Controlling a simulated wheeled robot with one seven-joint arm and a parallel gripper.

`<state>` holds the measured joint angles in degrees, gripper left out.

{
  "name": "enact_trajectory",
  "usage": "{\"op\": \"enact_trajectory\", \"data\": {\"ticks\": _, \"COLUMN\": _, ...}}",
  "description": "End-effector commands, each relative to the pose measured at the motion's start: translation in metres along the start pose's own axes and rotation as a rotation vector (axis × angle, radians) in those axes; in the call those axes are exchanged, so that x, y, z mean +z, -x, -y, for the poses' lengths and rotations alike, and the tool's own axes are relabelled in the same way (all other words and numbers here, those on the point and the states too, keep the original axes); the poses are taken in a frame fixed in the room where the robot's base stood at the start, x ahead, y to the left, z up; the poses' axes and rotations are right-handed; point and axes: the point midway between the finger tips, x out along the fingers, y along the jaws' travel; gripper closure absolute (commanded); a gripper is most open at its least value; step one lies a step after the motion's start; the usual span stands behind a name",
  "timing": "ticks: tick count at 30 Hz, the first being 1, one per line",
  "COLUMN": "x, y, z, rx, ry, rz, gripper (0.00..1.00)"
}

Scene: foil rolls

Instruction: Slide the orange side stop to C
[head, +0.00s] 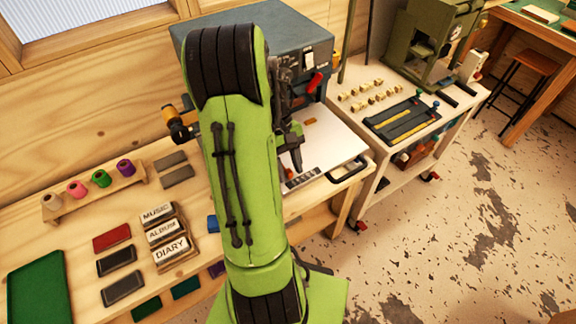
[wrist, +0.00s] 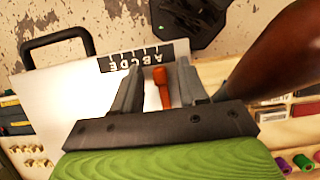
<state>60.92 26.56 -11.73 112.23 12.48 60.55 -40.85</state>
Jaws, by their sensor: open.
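The orange side stop (wrist: 163,92) lies on the white plate (wrist: 80,90), close to a dark lettered scale (wrist: 118,64) along the plate's edge. In the wrist view its knobbed end is near the end of the scale's tick marks by the last letter. I cannot tell exactly which mark it lines up with. My gripper (wrist: 160,67) is open, with one finger on each side of the stop and a visible gap to both. In the head view my gripper (head: 291,160) is low over the plate (head: 335,140), near the scale (head: 303,178); my arm hides much there.
A dark grey machine (head: 270,50) with a red lever (head: 315,82) stands behind the plate. A large brown-red handle (wrist: 285,55) is close on the wrist view's right. A black handle (head: 350,170) sticks out of the plate's front. Labelled blocks (head: 163,232) lie left of my arm.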

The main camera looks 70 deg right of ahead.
Motion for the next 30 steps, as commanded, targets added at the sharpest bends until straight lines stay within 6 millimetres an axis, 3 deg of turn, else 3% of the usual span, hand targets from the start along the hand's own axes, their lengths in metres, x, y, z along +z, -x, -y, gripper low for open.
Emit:
{"op": "enact_trajectory", "data": {"ticks": 2, "x": 0.000, "y": 0.000, "z": 0.000, "rx": 0.000, "ry": 0.000, "rz": 0.000, "gripper": 0.64}}
{"op": "enact_trajectory", "data": {"ticks": 9, "x": 0.000, "y": 0.001, "z": 0.000, "rx": 0.000, "ry": 0.000, "rz": 0.000, "gripper": 1.00}}
{"op": "enact_trajectory", "data": {"ticks": 19, "x": 0.000, "y": 0.001, "z": -0.002, "rx": 0.000, "ry": -0.001, "rz": 0.000, "gripper": 1.00}}
{"op": "enact_trajectory", "data": {"ticks": 26, "x": 0.001, "y": 0.003, "z": -0.028, "rx": 0.000, "ry": -0.002, "rz": 0.002, "gripper": 1.00}}
{"op": "enact_trajectory", "data": {"ticks": 30, "x": 0.000, "y": 0.001, "z": -0.031, "rx": 0.001, "ry": -0.001, "rz": 0.001, "gripper": 1.00}}
